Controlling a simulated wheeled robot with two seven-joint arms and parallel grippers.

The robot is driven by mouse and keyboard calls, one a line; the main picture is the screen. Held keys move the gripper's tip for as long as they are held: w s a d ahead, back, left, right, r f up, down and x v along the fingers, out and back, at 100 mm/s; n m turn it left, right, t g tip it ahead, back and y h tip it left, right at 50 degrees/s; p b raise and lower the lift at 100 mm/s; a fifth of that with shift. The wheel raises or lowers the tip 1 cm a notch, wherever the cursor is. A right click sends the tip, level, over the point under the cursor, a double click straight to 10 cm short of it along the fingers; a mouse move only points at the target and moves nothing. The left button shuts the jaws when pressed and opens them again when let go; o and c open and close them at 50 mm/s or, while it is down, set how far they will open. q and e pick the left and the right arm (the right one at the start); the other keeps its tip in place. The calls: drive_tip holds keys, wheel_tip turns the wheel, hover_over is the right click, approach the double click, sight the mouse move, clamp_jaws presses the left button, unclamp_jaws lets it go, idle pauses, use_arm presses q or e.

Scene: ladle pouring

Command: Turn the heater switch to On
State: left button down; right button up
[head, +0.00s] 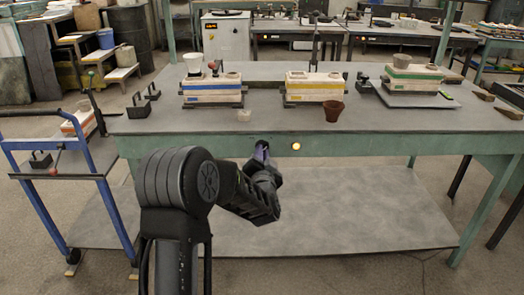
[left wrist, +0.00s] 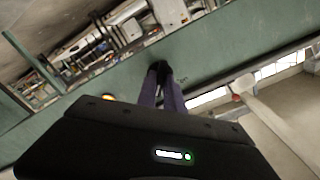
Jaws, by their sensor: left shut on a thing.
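The heater switch (head: 262,142) is on the green front edge of the workbench, mostly hidden by my gripper. My left gripper (head: 261,153) reaches up to it, with its fingers shut on it. In the left wrist view the purplish fingers (left wrist: 163,84) close around a small dark part, the switch (left wrist: 160,66), against the green panel. I cannot tell the switch's exact angle. A round indicator lamp (head: 296,146) beside it glows yellow-orange; it also shows in the left wrist view (left wrist: 108,97). My right gripper is not in view.
A blue-framed cart (head: 100,165) stands at the left. A low grey shelf (head: 350,205) lies under the bench.

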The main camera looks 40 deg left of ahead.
use_arm(q)
drive_tip(key=shift+m, duration=0.5)
drive_tip(key=c, duration=1.5)
unclamp_jaws()
drive_tip(key=shift+o, duration=0.2)
drive_tip(key=shift+s, duration=0.1)
drive_tip(key=v, duration=0.7)
drive_tip(key=shift+s+d+p, duration=0.2)
drive_tip(key=shift+d+p, duration=0.1)
drive_tip(key=shift+p, duration=0.15)
